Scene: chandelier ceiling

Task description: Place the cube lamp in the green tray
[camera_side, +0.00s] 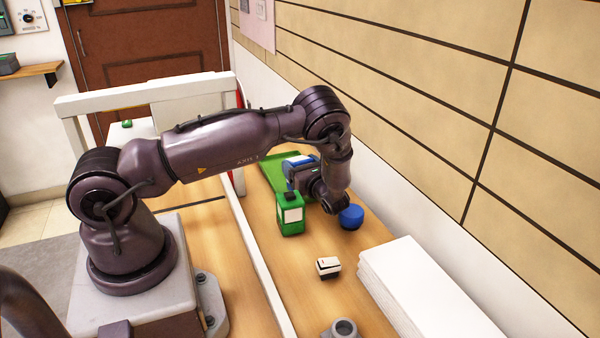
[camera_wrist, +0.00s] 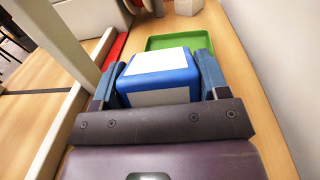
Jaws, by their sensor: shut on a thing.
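The cube lamp (camera_wrist: 158,82) is a blue cube with white panels. In the wrist view my gripper (camera_wrist: 160,76) is shut on it, with one blue finger on each side. In the side view the blue and white cube (camera_side: 299,160) is partly hidden by my gripper (camera_side: 303,172). The green tray (camera_wrist: 184,42) is a flat, low-rimmed tray just beyond the cube in the wrist view. In the side view the tray (camera_side: 272,167) lies behind the gripper, partly covered by it. I cannot tell the cube's height above the tray.
A green box with a white panel (camera_side: 290,214) stands on the table in front of the gripper. A blue round object (camera_side: 351,216) sits to its right. A small white and black block (camera_side: 328,267) lies nearer. A white stack (camera_side: 420,290) lies along the wall side.

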